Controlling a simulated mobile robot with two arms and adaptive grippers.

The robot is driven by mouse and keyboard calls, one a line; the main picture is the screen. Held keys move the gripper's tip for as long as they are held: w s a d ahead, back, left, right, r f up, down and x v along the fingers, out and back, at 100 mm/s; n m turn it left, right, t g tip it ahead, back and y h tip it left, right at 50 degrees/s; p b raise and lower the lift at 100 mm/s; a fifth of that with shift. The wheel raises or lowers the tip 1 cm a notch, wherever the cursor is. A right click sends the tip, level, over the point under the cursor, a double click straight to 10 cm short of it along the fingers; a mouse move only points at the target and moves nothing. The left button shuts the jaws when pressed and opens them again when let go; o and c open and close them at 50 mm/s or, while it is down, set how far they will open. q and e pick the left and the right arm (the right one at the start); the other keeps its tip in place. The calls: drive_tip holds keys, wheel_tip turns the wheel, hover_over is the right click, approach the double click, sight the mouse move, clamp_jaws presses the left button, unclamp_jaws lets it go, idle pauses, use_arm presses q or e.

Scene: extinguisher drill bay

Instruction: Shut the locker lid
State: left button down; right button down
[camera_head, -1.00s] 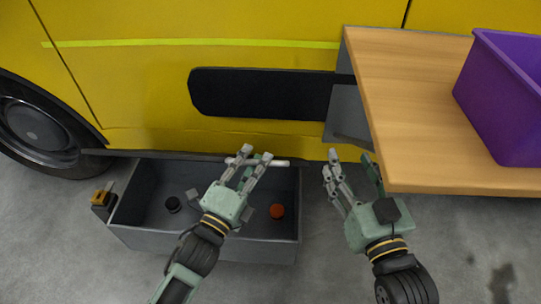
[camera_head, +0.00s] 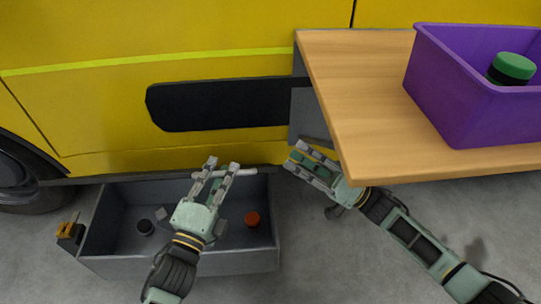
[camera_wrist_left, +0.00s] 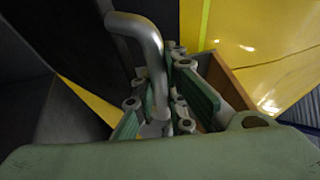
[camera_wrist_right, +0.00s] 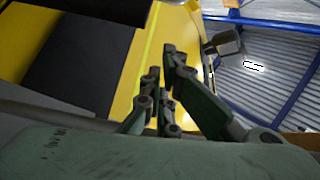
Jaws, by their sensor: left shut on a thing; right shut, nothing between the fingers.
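The grey locker (camera_head: 180,265) stands open on the floor by the yellow vehicle. Its lid (camera_head: 110,181) shows as a thin dark strip along the back rim, seen nearly edge-on. My left gripper (camera_head: 220,170) is shut on the pale lid handle (camera_head: 243,171) above the back of the locker. In the left wrist view the bent metal handle (camera_wrist_left: 150,45) runs down between the fingers. My right gripper (camera_head: 292,156) is shut and empty, right of the locker beside the workbench's left end. Its fingers also show in the right wrist view (camera_wrist_right: 163,70).
Inside the locker are a black round item (camera_head: 145,227), an orange item (camera_head: 252,219) and small grey pieces. An orange-and-black latch part (camera_head: 70,230) is at its left end. The wooden bench (camera_head: 350,90) carries a purple bin (camera_head: 450,100) holding a green-topped item (camera_head: 513,68).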

use_arm(q)
drive_tip(key=shift+r, duration=0.1)
use_arm(e)
drive_tip(key=w+a+r, duration=0.1)
drive_tip(key=a, duration=0.1)
drive_tip(key=w+a+g, duration=0.1)
drive_tip(key=w+a+r+g, duration=0.1)
drive_tip(key=a, duration=0.1)
drive_tip(key=shift+w+a+r, duration=0.35)
drive_tip(key=shift+s+a+f, duration=0.6)
drive_tip(key=shift+s+f, duration=0.3)
drive_tip(key=shift+s, duration=0.05)
drive_tip(key=shift+s+a+f, duration=0.1)
drive_tip(key=shift+s+f, duration=0.25)
drive_tip(key=shift+s, duration=0.05)
